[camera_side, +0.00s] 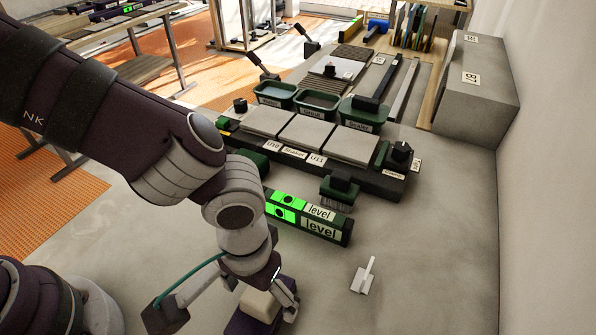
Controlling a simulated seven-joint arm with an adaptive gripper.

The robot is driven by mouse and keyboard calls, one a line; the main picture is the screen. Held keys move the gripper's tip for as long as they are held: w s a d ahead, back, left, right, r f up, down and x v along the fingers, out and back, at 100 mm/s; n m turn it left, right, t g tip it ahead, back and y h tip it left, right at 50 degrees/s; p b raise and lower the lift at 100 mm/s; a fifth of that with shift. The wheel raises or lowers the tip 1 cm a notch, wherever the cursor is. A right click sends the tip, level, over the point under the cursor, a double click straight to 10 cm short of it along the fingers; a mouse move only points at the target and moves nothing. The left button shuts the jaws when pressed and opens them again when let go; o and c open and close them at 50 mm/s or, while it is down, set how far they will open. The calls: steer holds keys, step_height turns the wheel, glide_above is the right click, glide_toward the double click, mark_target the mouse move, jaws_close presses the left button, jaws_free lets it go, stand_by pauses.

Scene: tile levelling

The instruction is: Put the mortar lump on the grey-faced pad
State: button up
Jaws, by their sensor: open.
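My gripper (261,294) is at the bottom centre, pointing down, with its fingers open. A cream-coloured block-like lump (260,304), which looks like the mortar lump, shows between or just behind the fingers. It appears to rest on a dark purple block (248,323) cut off by the bottom edge. I cannot tell whether a finger touches the lump. Three light grey square faces, left (268,121), middle (307,132) and right (351,143), lie in a row on a dark base. I cannot tell which is the grey-faced pad.
A green-and-black level (318,222) lies between my gripper and the dark base (380,184). A brush (339,188) stands beside it. A small white trowel-like tool (364,276) lies on the right floor. Green bins (319,103) stand behind the grey squares. The lower right floor is mostly clear.

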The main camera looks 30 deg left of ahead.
step_height(320, 180, up, 13)
steer(key=a+r+t, duration=0.2)
steer(key=a, duration=0.8)
steer(key=a+r+t, duration=0.2)
steer(key=a+t, duration=0.1)
steer(key=a, duration=0.7)
steer(key=shift+s+a+r+t, duration=0.2)
steer(key=shift+s+a+t, duration=0.05)
steer(key=shift+t, duration=0.05)
